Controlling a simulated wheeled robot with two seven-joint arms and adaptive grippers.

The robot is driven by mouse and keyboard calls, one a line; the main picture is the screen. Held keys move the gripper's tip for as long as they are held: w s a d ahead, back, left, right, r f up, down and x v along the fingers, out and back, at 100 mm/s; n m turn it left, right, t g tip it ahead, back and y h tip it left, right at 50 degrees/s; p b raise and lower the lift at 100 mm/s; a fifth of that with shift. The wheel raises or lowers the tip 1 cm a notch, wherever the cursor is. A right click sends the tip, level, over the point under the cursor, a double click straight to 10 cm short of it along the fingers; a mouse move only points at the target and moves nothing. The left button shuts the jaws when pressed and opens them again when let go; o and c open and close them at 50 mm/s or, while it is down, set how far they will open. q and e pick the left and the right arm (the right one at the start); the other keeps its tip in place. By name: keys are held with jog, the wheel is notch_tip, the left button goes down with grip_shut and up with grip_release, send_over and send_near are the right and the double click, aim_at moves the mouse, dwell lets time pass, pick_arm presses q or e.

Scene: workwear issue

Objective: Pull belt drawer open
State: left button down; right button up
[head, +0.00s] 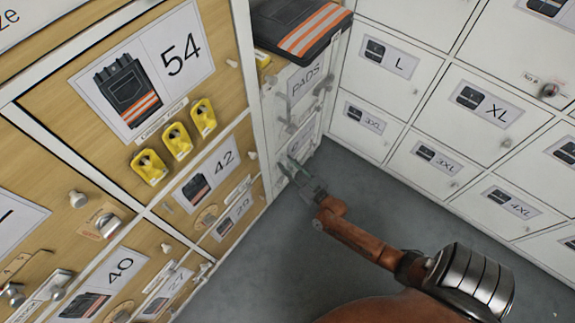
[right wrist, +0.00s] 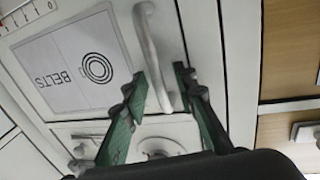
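The belt drawer (right wrist: 112,28) is a white front with a "BELTS" label (right wrist: 75,66) and a coil picture, seen close in the right wrist view. Its pale bar handle (right wrist: 149,40) runs along the label's side. My right gripper (right wrist: 161,76) is open, with its green fingers on either side of the handle's lower end in that view. I cannot tell whether they touch it. In the head view my right gripper (head: 291,168) is low at the narrow white column and hides part of the drawer there. The drawer looks shut. My left gripper is not in view.
A "PADS" drawer (head: 304,83) sits above, with a dark striped garment (head: 300,28) on top. Wooden compartments with yellow handles (head: 176,140) stand left. White size-labelled lockers (head: 497,112) stand right. Grey floor (head: 330,220) is open between them.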

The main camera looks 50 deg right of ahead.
jog(key=shift+c, duration=0.6)
grip_shut()
